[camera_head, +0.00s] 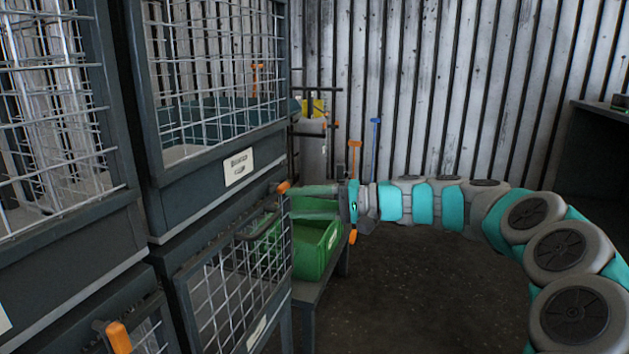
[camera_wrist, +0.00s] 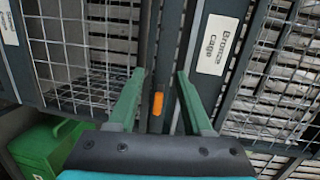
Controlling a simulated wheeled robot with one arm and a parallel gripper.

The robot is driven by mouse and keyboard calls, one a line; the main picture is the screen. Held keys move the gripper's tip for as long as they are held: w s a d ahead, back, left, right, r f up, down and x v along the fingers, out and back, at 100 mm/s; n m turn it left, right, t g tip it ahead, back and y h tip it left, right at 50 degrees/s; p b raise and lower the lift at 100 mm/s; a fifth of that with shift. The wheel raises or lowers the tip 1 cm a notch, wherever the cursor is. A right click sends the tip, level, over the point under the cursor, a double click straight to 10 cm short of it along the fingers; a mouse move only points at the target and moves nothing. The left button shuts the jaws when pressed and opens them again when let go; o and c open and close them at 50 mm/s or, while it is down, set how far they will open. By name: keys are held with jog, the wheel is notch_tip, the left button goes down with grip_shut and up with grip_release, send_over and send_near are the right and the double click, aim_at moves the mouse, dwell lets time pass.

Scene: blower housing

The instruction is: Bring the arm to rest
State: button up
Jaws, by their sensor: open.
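My arm stretches in from the right in the head view, a chain of teal and grey links. My gripper shows in the wrist view (camera_wrist: 158,85) with its two green fingers apart and nothing between them. In the head view my gripper (camera_head: 290,190) points left, above a green bin and close to the wire cages. Beyond the fingers in the wrist view, an orange handle (camera_wrist: 158,104) sits on a dark post between two cage fronts. I cannot tell whether the fingers touch the cage.
Dark wire-mesh cages (camera_head: 203,196) fill the left side, one labelled "Bronze cage" (camera_wrist: 217,44). A green bin (camera_head: 317,250) stands on a low bench (camera_head: 309,292) below my gripper. A dark table (camera_head: 598,106) is at the far right. The floor (camera_head: 425,290) in the middle looks clear.

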jog(key=s+a+f+n+g+h, duration=0.2)
jog(key=s+f+h, duration=0.15)
jog(key=s, duration=0.75)
jog(key=s+a+f+n+g+h, duration=0.1)
jog(key=s+f+n+g+h, duration=0.3)
jog(key=s, duration=0.7)
jog(key=s+d+f+m+h, duration=0.2)
jog(key=s+d+f+h, duration=0.2)
jog(key=s+d+f, duration=0.3)
jog(key=s+d+f+m+h, duration=0.1)
jog(key=s+d+f+h, duration=0.3)
jog(key=s+d, duration=0.9)
notch_tip(320, 180, down, 3)
jog(key=shift+s+f+m+t+h, duration=0.15)
jog(key=shift+s+m+t+h, duration=0.15)
jog(key=shift+m+t+h, duration=0.1)
